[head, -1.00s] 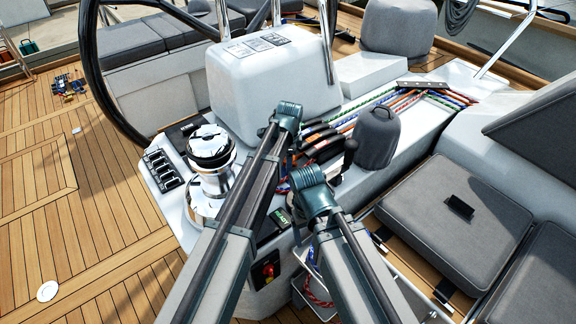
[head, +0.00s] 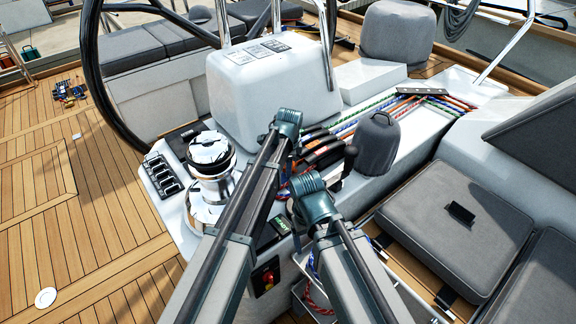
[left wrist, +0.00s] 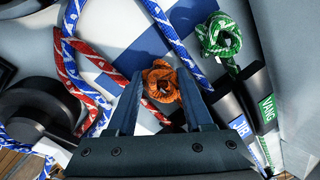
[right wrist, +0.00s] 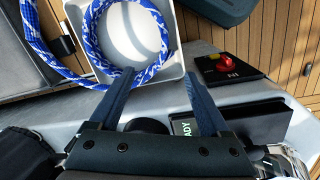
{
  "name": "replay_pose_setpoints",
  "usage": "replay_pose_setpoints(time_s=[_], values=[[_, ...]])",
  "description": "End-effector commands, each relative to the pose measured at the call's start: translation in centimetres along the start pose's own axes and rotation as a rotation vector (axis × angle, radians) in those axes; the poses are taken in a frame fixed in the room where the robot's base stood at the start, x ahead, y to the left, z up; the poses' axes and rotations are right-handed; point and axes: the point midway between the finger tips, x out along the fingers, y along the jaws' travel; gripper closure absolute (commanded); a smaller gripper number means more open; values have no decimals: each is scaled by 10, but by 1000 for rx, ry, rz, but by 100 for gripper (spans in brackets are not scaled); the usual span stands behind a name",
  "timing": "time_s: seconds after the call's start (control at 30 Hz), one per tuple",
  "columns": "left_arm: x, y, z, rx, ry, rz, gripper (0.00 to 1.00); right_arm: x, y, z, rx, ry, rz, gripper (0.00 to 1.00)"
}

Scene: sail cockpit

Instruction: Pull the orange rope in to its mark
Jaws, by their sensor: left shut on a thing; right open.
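In the left wrist view the bunched, knotted end of the orange rope (left wrist: 165,85) sits between the fingers of my left gripper (left wrist: 158,78), which is shut on it. Orange rope also runs across the console top among other coloured ropes in the head view (head: 402,106). I cannot make out its mark. My right gripper (right wrist: 160,78) is open and empty, above a white bin (right wrist: 178,42) holding a coiled blue-and-white rope (right wrist: 92,25). In the head view both gripper tips are hidden by my arms.
Near my left gripper are a green rope knot (left wrist: 220,38) and red and blue ropes (left wrist: 88,75). A chrome winch (head: 210,165) stands left of the black rope clutches (head: 322,150). A red button (right wrist: 224,64) is on the console side. A grey covered winch (head: 377,143) stands right.

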Motion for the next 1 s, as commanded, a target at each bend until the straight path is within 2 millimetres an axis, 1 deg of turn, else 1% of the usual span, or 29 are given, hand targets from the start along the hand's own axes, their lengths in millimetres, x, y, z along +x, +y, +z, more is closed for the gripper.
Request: replay_pose_setpoints(time_s=[0.17, 0.27, 0.4, 0.5, 0.6, 0.8, 0.83, 0.9, 1.0], values=[[-1, 4, 6, -1, -1, 0, 100, 0, 0, 0, 0, 0, 0, 19], [-3, 14, 19, -1, -2, 1, 100, 0, 0, 0, 0, 0, 0, 19], [-6, 32, 45, -3, -3, 2, 100, 0, 0, 0, 0, 0, 0, 19], [-8, 42, 60, -3, -3, 3, 100, 0, 0, 0, 0, 0, 0, 19], [-8, 43, 64, -1, -3, 3, 100, 0, 0, 0, 0, 0, 0, 19], [-8, 42, 63, 0, -4, 4, 100, 0, 0, 0, 0, 0, 0, 19], [-8, 42, 63, 0, -3, 4, 47, 0, 0, 0, 0, 0, 0, 19], [-8, 41, 63, 0, -3, 3, 34, 0, 0, 0, 0, 0, 0, 19], [-8, 41, 62, 0, -2, 2, 19, 0, 0, 0, 0, 0, 0, 19]])
